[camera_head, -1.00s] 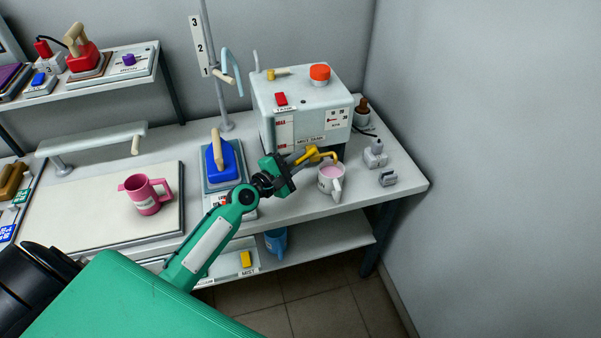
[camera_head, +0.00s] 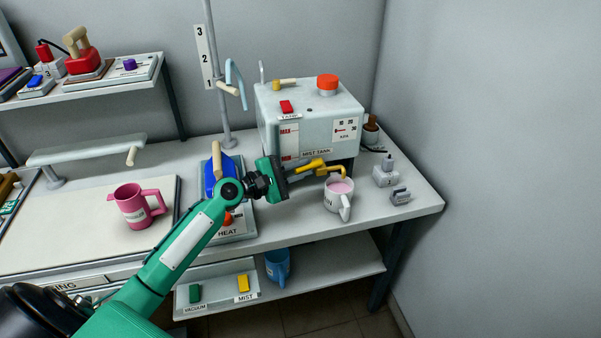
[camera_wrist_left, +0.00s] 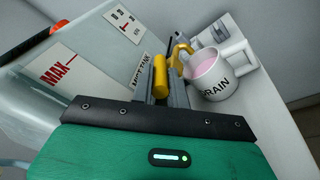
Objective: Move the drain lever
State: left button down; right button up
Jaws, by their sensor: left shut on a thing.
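The yellow drain lever (camera_head: 309,165) is on the front of the pale mist tank (camera_head: 335,115), beside the yellow tap spout (camera_head: 338,170). My left gripper (camera_head: 297,169) is shut on the lever; in the left wrist view the yellow lever (camera_wrist_left: 160,72) lies between its grey fingers (camera_wrist_left: 160,88). A white mug (camera_head: 340,199) with pink liquid stands below the spout. Its label ends in "RAIN" in the left wrist view (camera_wrist_left: 216,78). I cannot tell whether liquid runs from the spout. My right gripper is out of view.
A blue iron (camera_head: 213,178) stands left of my left gripper on the heat base. A pink mug (camera_head: 137,206) stands on the pale board further left. A blue mug (camera_head: 277,264) sits on the lower shelf.

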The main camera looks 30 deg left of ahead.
pick_arm(q)
jog(key=c, duration=1.4)
grip_release()
jog(key=shift+o, duration=0.2)
